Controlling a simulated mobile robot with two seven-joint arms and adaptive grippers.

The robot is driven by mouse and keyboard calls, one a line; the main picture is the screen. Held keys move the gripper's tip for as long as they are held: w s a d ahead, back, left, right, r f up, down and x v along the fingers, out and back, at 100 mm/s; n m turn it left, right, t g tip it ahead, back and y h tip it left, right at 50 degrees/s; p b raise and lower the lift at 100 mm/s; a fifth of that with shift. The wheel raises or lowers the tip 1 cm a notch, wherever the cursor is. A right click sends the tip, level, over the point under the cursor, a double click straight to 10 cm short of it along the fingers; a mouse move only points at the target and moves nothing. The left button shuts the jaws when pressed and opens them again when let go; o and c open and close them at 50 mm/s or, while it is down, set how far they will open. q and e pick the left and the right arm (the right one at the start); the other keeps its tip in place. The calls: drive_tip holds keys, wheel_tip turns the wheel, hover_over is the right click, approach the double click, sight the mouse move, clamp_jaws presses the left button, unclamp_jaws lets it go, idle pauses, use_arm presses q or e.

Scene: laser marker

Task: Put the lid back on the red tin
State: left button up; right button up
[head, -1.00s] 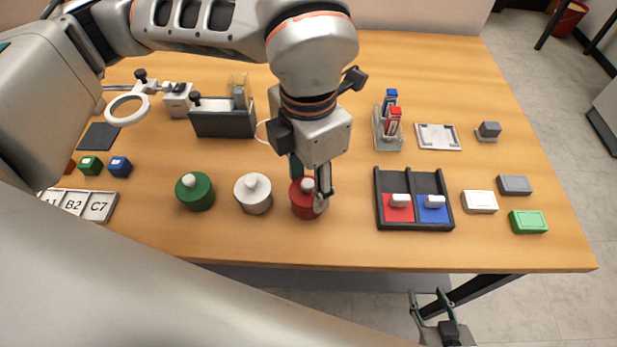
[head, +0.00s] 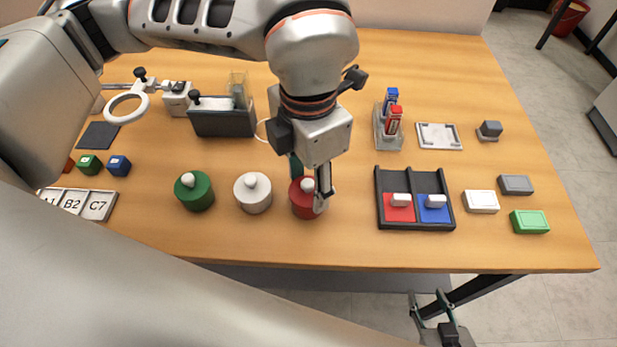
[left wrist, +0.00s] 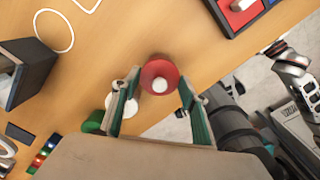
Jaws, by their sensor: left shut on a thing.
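The red lid (head: 297,186) with its white knob (head: 308,185) sits at the top of the red tin (head: 305,211) near the table's front edge. No gap shows between them, but the gripper partly covers them. My left gripper (head: 308,187) points down and is shut on the red lid. In the left wrist view, the red lid (left wrist: 160,68) lies between the two green-padded fingers of my left gripper (left wrist: 159,82). My right gripper (head: 430,298) is open and empty, off the table's front edge.
A white tin (head: 253,201) stands just left of the red tin, with a green tin (head: 195,198) further left. A black tray (head: 416,222) with red and blue compartments lies to the right. A dark box (head: 222,125) stands behind. Bare table separates the red tin from the tray.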

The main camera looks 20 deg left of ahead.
use_arm(q)
drive_tip(key=o, duration=1.4)
drive_tip(key=shift+r, duration=0.1)
drive_tip(key=shift+r+p, duration=1.6)
drive_tip(key=shift+r, duration=1.8)
use_arm(e)
drive_tip(key=shift+t, duration=0.3)
drive_tip(key=shift+w+r, duration=0.25)
drive_tip(key=shift+r, duration=0.5)
drive_tip(key=shift+w+r, duration=0.25)
drive_tip(key=shift+r, duration=0.55)
drive_tip(key=shift+w+r, duration=0.25)
drive_tip(key=shift+r, duration=0.5)
use_arm(q)
clamp_jaws()
drive_tip(key=shift+f, duration=0.15)
use_arm(e)
drive_tip(key=shift+f, duration=0.2)
